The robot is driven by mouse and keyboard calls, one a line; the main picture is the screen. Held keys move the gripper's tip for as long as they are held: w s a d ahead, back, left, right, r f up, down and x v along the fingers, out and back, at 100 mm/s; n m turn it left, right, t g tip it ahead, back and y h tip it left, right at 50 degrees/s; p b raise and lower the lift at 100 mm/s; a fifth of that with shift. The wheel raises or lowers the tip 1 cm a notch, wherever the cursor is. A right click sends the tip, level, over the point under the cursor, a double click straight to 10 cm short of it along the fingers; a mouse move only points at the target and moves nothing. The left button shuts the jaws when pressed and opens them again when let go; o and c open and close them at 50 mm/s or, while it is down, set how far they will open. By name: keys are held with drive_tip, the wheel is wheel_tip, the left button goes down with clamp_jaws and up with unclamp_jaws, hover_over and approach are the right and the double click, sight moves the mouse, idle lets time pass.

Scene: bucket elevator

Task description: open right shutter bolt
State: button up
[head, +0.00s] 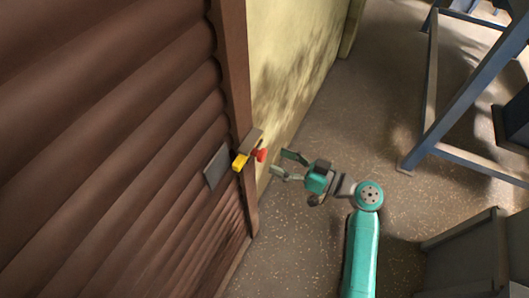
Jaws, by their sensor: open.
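The right shutter bolt (241,160) is at the right edge of the brown ribbed shutter (130,120). It has a yellow end and a dark bar reaching across the brown frame post. A small red part (261,155) sits at its right side, close to the yellowish wall. My gripper (282,165) is just right of the red part, with its fingers spread and pointing left toward it. The fingers look empty. I cannot tell whether a fingertip touches the red part.
A grey plate (217,166) is on the shutter left of the bolt. The yellowish wall (295,60) runs behind. A blue metal frame (465,95) stands at the upper right, and a grey box (468,255) is at the lower right. Speckled floor between them is clear.

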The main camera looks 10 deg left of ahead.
sight(265, 155)
drive_tip(key=x, duration=0.5)
drive_tip(key=shift+w+a, duration=0.1)
drive_tip(key=shift+a, duration=0.25)
clamp_jaws()
